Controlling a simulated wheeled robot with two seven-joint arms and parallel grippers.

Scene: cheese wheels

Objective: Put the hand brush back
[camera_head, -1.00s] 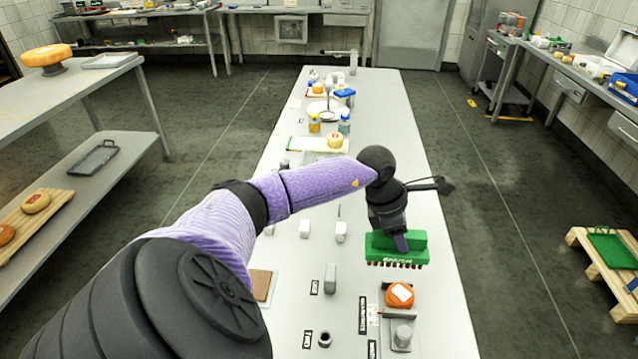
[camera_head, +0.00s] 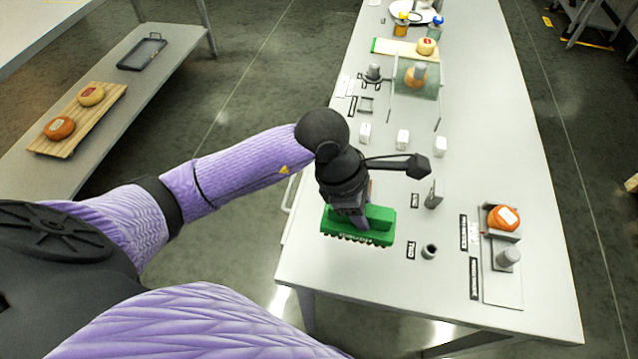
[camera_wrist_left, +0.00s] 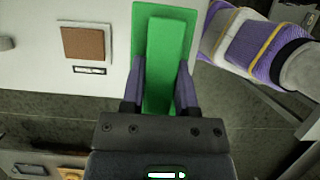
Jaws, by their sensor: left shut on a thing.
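The hand brush (camera_head: 376,231) is green with bristles on its underside. My left gripper (camera_head: 352,218) is shut on it and holds it above the near left part of the long table, by its left edge. In the left wrist view the brush (camera_wrist_left: 161,62) stands between the two purple fingers (camera_wrist_left: 160,88). A brown square pad with a label below it (camera_wrist_left: 83,42) lies on the table to the left of the brush in that view. My right gripper is not in view.
The long table (camera_head: 467,170) carries small white blocks (camera_head: 403,138), a clear upright panel (camera_head: 416,80), a dark cup (camera_head: 429,251) and a stand with an orange cheese (camera_head: 503,217). A shelf at left holds cheeses on a board (camera_head: 78,120). The floor between is clear.

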